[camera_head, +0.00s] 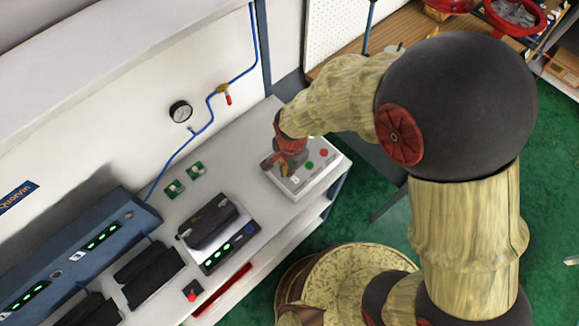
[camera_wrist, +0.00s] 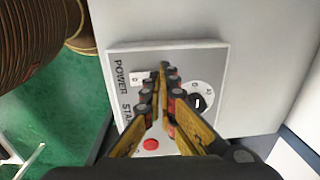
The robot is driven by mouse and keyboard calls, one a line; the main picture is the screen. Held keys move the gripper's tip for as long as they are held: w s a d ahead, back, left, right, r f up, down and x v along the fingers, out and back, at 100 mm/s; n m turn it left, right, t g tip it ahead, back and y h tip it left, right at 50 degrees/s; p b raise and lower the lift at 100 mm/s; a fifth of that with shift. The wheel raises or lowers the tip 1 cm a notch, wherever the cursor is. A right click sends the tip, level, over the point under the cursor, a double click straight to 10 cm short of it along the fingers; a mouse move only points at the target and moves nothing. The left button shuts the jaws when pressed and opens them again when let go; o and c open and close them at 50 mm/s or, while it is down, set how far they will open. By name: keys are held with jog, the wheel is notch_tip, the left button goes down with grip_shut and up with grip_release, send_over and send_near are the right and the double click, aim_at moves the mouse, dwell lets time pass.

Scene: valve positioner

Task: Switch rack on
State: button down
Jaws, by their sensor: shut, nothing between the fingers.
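A light grey control box (camera_head: 297,188) stands at the right end of the white bench; its panel also shows in the wrist view (camera_wrist: 187,62). The panel carries the lettering POWER and part of a second word. A small white switch marked 0 (camera_wrist: 138,79) sits by POWER, partly behind a finger. A dark knob (camera_wrist: 197,102) sits on a round white dial, and a red button (camera_wrist: 151,144) is beside the fingers. A green button (camera_head: 309,167) shows in the head view. My gripper (camera_wrist: 166,78) is shut and empty over the panel; contact cannot be told.
Black devices (camera_head: 208,222) and small green modules (camera_head: 196,168) stand on the bench left of the box. A gauge (camera_head: 180,111) and blue tubing are on the wall behind. Bare bench top (camera_head: 240,140) lies behind the box. Green floor is at the right.

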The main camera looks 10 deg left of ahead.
jog(key=shift+w, duration=0.1)
jog(key=shift+s+d+r, duration=0.1)
jog(key=shift+s, duration=0.1)
jog(key=shift+s+d+r, duration=0.25)
jog(key=shift+s+d, duration=0.1)
jog(key=shift+d, duration=0.1)
jog(key=shift+r, duration=0.1)
jog(key=shift+w+r+p, duration=0.1)
jog(key=shift+r+p, duration=0.15)
jog(key=shift+p, duration=0.2)
notch_tip(320, 180, up, 13)
jog(key=w+a+p, duration=0.1)
jog(key=p, duration=0.2)
jog(key=shift+a, duration=0.25)
